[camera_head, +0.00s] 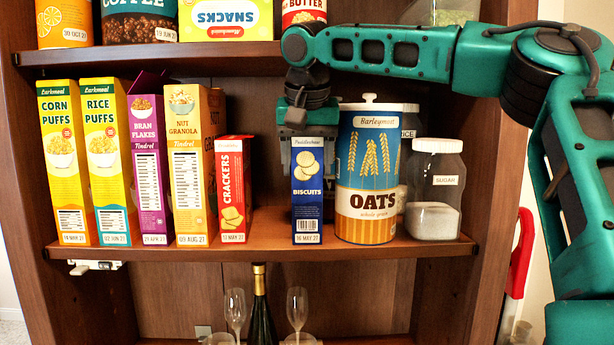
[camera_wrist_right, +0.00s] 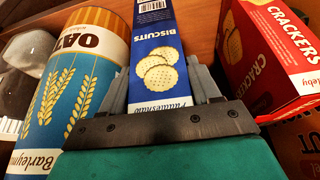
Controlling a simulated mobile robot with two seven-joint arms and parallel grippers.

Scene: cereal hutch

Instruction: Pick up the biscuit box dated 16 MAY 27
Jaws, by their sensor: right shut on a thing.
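The biscuit box (camera_head: 307,203) is narrow and dark blue with a pale top, and its bottom label reads 16 MAY 27. It stands upright on the middle shelf, just left of the oats canister. My right gripper (camera_head: 307,150) comes down from above and is shut on the upper part of the box. In the right wrist view the fingers of my right gripper (camera_wrist_right: 168,88) sit on both sides of the biscuit box (camera_wrist_right: 157,50). I cannot tell whether the box is still touching the shelf. My left gripper is in neither view.
The oats canister (camera_head: 368,190) stands close right of the box, with a sugar jar (camera_head: 434,200) beyond. A red crackers box (camera_head: 234,190) stands left across a gap, beside several cereal boxes. The upper shelf (camera_head: 200,54) is above; glasses and a bottle (camera_head: 261,310) stand below.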

